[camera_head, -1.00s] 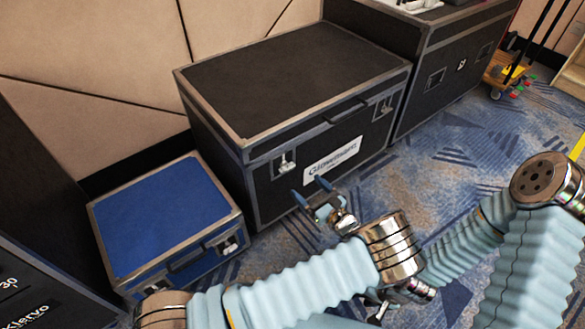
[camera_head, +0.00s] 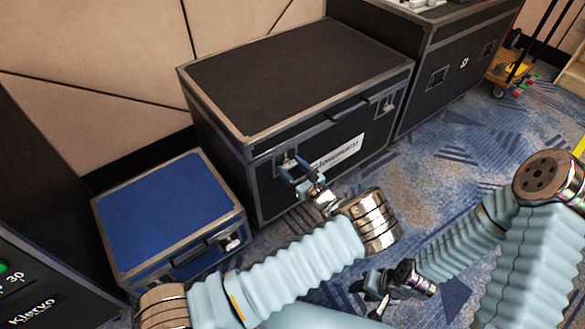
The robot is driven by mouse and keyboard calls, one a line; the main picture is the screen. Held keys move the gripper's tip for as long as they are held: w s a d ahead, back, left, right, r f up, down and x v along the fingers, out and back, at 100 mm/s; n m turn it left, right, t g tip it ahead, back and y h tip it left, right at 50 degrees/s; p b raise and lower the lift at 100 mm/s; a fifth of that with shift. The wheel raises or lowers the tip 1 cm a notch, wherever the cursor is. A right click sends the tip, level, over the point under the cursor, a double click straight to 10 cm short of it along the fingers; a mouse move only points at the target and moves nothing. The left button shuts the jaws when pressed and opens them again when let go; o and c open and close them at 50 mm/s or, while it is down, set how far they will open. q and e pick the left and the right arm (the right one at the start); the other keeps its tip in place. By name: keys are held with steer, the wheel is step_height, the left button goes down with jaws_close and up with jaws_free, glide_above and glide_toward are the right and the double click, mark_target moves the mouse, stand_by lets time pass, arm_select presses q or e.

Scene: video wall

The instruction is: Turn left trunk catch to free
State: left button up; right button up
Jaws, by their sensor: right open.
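The large black trunk (camera_head: 300,75) with metal edges stands in the middle. Its left catch (camera_head: 286,159) is a small silver latch on the front, left of the white label; the gripper partly hides it, so its turn cannot be told. My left gripper (camera_head: 291,166) is at this catch, with its blue-tipped fingers apart around or just in front of it; contact cannot be told. The trunk's right catch (camera_head: 388,99) is at the right of the front. My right gripper (camera_head: 372,300) is open, low over the floor at the bottom centre, away from the trunk.
A smaller blue-topped case (camera_head: 165,212) stands left of the trunk, close to my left arm. Another tall black case (camera_head: 450,65) stands to the right. The patterned carpet (camera_head: 440,165) in front is clear.

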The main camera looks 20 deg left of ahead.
arm_select(q)
steer(key=c, duration=0.6)
steer(key=shift+o, duration=0.2)
steer(key=shift+n, duration=0.3)
arm_select(e)
steer(key=shift+f, duration=0.2)
arm_select(q)
steer(key=n+b, duration=0.3)
steer(key=n, duration=0.1)
steer(key=n+b, duration=0.3)
steer(key=n, duration=0.1)
steer(key=shift+f+n, duration=0.2)
steer(key=shift+n, duration=0.2)
steer(key=n+b, duration=0.4)
steer(key=n, duration=0.1)
steer(key=shift+f+b, duration=0.1)
steer(key=shift+b, duration=0.2)
steer(key=shift+n+b, duration=1.5)
steer(key=shift+n, duration=0.3)
arm_select(e)
step_height(320, 180, down, 13)
steer(key=d, duration=0.2)
steer(key=shift+w, duration=0.4)
arm_select(q)
steer(key=shift+r, duration=0.2)
